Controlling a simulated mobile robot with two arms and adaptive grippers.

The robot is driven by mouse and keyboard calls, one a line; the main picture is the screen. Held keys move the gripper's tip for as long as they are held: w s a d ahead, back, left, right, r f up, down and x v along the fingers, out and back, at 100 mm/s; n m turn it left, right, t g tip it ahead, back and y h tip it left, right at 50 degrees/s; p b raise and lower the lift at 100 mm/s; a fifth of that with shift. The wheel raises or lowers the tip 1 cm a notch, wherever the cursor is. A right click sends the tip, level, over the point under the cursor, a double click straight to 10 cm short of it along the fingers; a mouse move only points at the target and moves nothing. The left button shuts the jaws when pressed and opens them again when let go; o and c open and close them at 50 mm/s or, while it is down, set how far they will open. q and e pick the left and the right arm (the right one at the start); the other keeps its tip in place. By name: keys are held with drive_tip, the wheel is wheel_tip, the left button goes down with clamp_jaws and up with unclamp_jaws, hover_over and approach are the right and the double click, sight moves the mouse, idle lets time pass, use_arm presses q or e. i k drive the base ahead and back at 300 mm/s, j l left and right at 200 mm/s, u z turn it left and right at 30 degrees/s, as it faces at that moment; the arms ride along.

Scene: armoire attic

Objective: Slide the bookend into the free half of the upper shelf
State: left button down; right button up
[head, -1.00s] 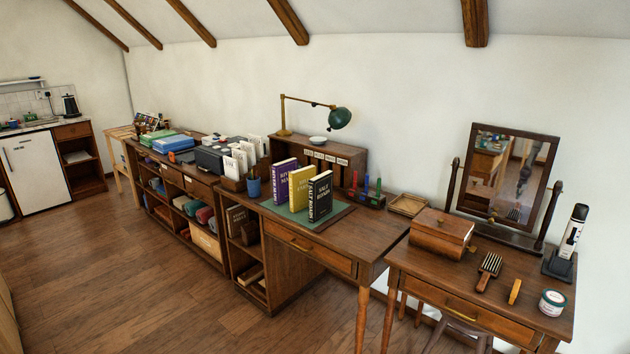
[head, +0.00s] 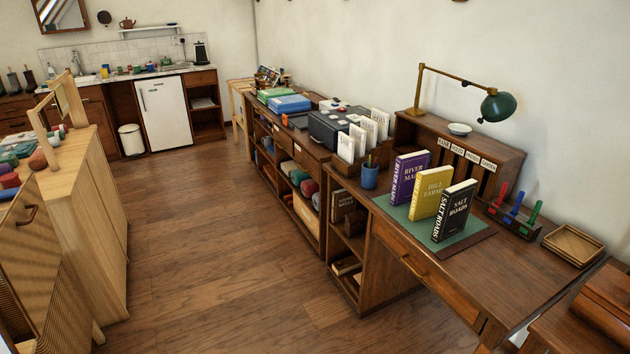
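Neither of my grippers is in the head view. The desk (head: 480,268) has an open side unit with two shelf levels facing the floor aisle. On its upper shelf (head: 352,241), a dark book (head: 342,205) stands upright at the left. A small brown object (head: 355,222) is beside it to the right; it may be the bookend, but it is too small and dark to tell. The lower shelf holds a pale book lying flat (head: 346,265) and a small dark item at its right.
Three upright books (head: 432,192) stand on a green mat (head: 467,231) on the desk, with a blue pen cup (head: 369,176) nearby. A long low cabinet (head: 288,170) adjoins the desk. A pale wooden cabinet (head: 85,215) stands at left. The wooden floor (head: 215,230) between is clear.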

sight(356, 222)
drive_tip(key=i+j, duration=0.15)
drive_tip(key=i, duration=0.3)
drive_tip(key=i+j, duration=0.2)
drive_tip(key=i, duration=0.25)
drive_tip(key=u, duration=0.05)
